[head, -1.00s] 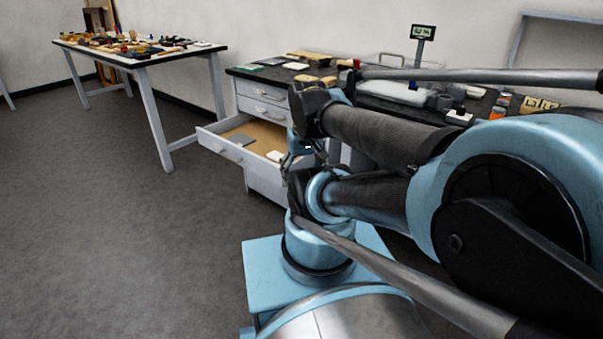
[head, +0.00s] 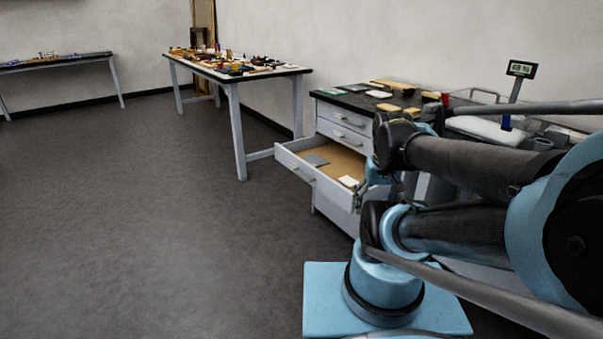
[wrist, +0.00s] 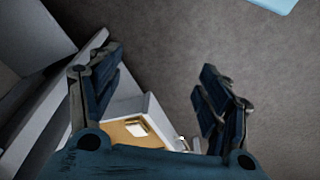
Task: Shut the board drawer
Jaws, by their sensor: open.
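The board drawer (head: 290,161) stands pulled out from the white cabinet, below two shut drawers. A grey flat piece and a pale block lie on its tan bottom. My gripper is mostly hidden behind my arm in the head view, close to the drawer's right side. In the wrist view my gripper (wrist: 160,105) is open, with nothing between its fingers. The drawer's pale wall and tan bottom (wrist: 118,131) show beyond and between the fingers there. Whether a finger touches the drawer cannot be told.
The cabinet's dark top (head: 350,100) holds several blocks, a red item, a tray and a scale display (head: 521,69). A cluttered table (head: 237,79) stands behind, left of the cabinet. The grey floor (head: 150,220) at left and in front of the drawer is clear.

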